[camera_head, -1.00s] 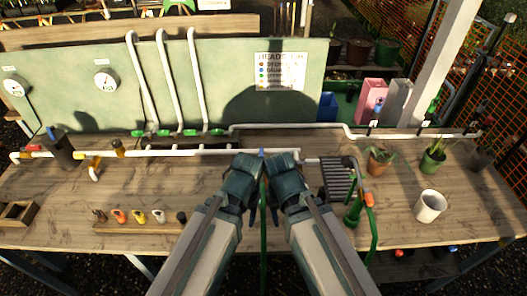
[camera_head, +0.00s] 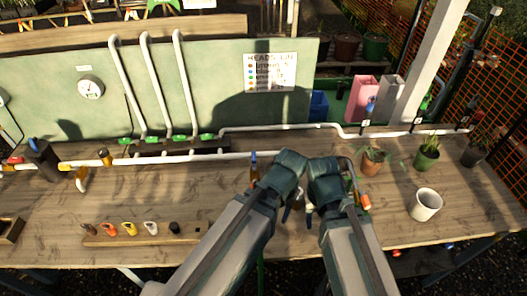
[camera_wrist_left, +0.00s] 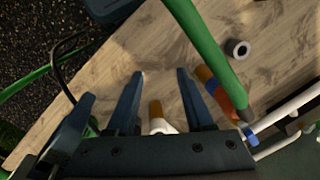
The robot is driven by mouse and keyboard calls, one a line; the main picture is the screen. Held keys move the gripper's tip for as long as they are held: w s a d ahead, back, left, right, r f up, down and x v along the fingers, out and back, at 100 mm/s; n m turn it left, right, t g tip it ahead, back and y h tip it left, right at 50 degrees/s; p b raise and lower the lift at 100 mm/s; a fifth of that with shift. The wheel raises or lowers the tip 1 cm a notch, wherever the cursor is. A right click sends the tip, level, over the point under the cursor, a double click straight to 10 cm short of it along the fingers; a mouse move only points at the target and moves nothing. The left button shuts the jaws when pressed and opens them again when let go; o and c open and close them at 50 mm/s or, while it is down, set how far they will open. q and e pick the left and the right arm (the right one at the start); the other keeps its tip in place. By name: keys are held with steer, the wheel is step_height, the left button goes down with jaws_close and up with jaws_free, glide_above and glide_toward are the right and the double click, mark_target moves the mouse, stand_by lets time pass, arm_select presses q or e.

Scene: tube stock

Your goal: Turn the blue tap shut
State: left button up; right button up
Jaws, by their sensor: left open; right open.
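The blue tap (camera_head: 254,160) is on the white pipe near the middle of the table, with an orange part below its blue top. My left gripper (camera_wrist_left: 160,74) is open. In the head view its wrist is just right of the tap, its fingers mostly hidden. In the left wrist view an orange and white piece (camera_wrist_left: 157,114) shows between the finger bases. An orange and blue part (camera_wrist_left: 212,84) lies right of the fingers; I cannot tell whether it is the tap. My right gripper (camera_head: 309,203) is open, close beside the left one, its fingertips partly hidden.
A green hose (camera_wrist_left: 197,38) crosses close to my left fingers. A heads list sign (camera_head: 270,72) is on the green back panel. Several coloured hose heads sit on a wooden strip (camera_head: 188,238) at left. Potted plants and a white mug (camera_head: 425,205) stand at right.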

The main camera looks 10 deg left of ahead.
arm_select(q)
steer(key=w+a+r+n+p, duration=0.2)
steer(key=w+a+r+p, duration=0.15)
steer(key=w, duration=0.45)
steer(key=w+a+r+n+p, duration=0.2)
steer(key=w+r+p, duration=0.2)
steer(key=w, duration=0.3)
step_height(320, 180, up, 4)
steer(key=n+h+p, duration=0.1)
steer(key=n+p, duration=0.2)
steer(key=p, duration=0.1)
glide_above(254, 155)
step_height(254, 155, down, 14)
steer(key=b, duration=1.4)
steer(key=shift+s+r, duration=0.1)
steer(key=shift+r, duration=0.1)
jaws_close()
